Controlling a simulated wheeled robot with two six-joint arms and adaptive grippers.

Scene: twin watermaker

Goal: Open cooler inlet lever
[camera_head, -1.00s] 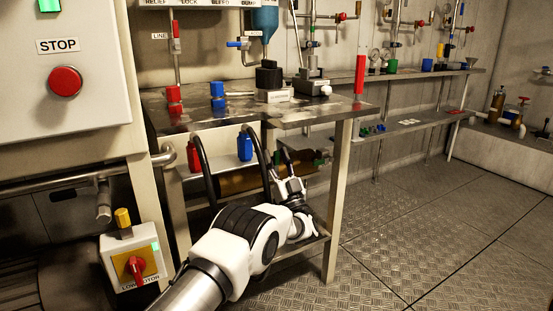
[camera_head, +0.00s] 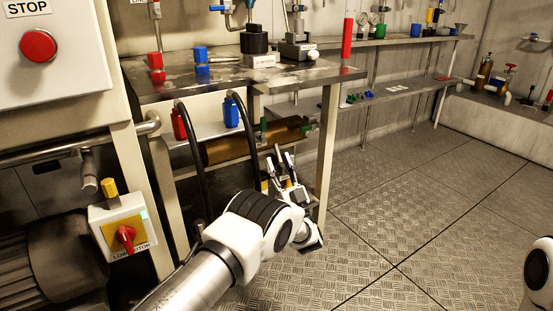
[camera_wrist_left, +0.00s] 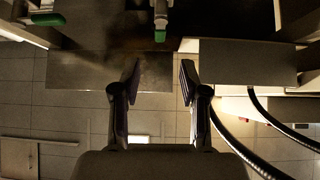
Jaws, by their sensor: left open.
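A brass-brown cylinder (camera_head: 232,149), which looks like the cooler, lies under the metal bench. Small green parts (camera_head: 305,129) show near its right end; I cannot tell for sure which is the inlet lever. In the left wrist view a green handle (camera_wrist_left: 46,19) is at the top left, and a green-tipped part (camera_wrist_left: 160,35) is at the top centre, beyond the fingers. My left gripper (camera_head: 280,158) points up just in front of the cylinder's right part. It is open and empty, as the left wrist view (camera_wrist_left: 159,78) shows. My right gripper is out of view.
The bench (camera_head: 190,88) has a leg (camera_head: 326,150) right beside my left gripper. Two black hoses (camera_head: 193,150) hang left of it. The floor (camera_head: 400,220) to the right is clear.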

